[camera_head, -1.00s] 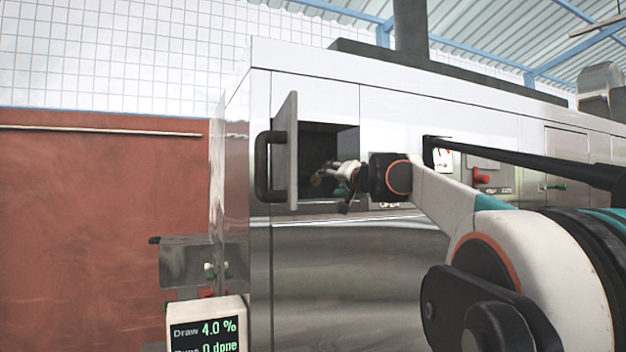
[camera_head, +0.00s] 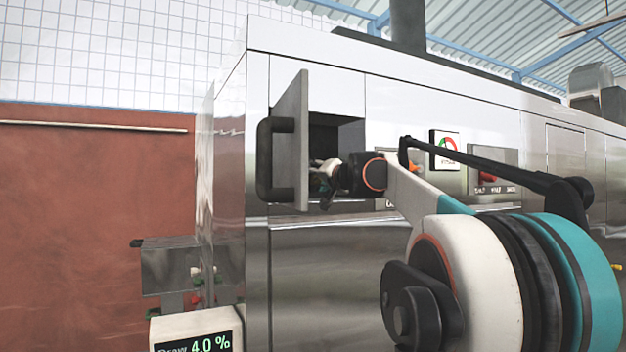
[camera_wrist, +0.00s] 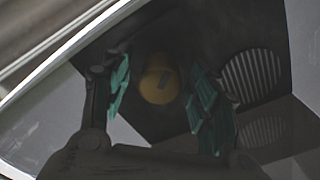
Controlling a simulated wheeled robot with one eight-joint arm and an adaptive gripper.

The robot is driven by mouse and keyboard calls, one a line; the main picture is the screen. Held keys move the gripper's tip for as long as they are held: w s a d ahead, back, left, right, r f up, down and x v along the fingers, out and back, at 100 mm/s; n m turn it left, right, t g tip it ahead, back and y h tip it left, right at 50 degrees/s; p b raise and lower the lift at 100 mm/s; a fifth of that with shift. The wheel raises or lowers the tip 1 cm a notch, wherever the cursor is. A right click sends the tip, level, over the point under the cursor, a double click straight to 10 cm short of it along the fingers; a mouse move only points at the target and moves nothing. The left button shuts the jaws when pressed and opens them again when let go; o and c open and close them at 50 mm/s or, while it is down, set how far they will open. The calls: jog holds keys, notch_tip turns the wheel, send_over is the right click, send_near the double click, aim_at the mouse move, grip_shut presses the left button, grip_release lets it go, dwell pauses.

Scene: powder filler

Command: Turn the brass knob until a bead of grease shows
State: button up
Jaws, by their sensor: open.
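The brass knob (camera_wrist: 160,78) shows in the wrist view as a round yellow-brown piece inside a dark compartment, with a small grey mark on its face. My gripper (camera_wrist: 160,92) is open, one teal-padded finger on each side of the knob. I cannot tell whether the pads touch it. In the head view my gripper (camera_head: 322,180) reaches into the open compartment (camera_head: 338,132), partly hidden by the open door (camera_head: 290,140). The knob is hidden there. I see no grease bead.
The compartment door stands open to the left, with a black handle (camera_head: 268,160). A vent grille (camera_wrist: 252,75) is to the right inside. A display reading 4.0 % (camera_head: 195,330) stands at lower left.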

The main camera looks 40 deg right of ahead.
jog(key=shift+s, duration=0.15)
jog(key=c, duration=1.1)
jog(key=shift+o, duration=0.2)
jog(key=m, duration=0.3)
jog(key=shift+m+p, duration=0.3)
jog(key=m, duration=0.3)
jog(key=shift+m, duration=0.3)
jog(key=m+p, duration=0.1)
jog(key=m, duration=0.4)
jog(key=shift+f+m, duration=0.1)
jog(key=shift+m, duration=0.6)
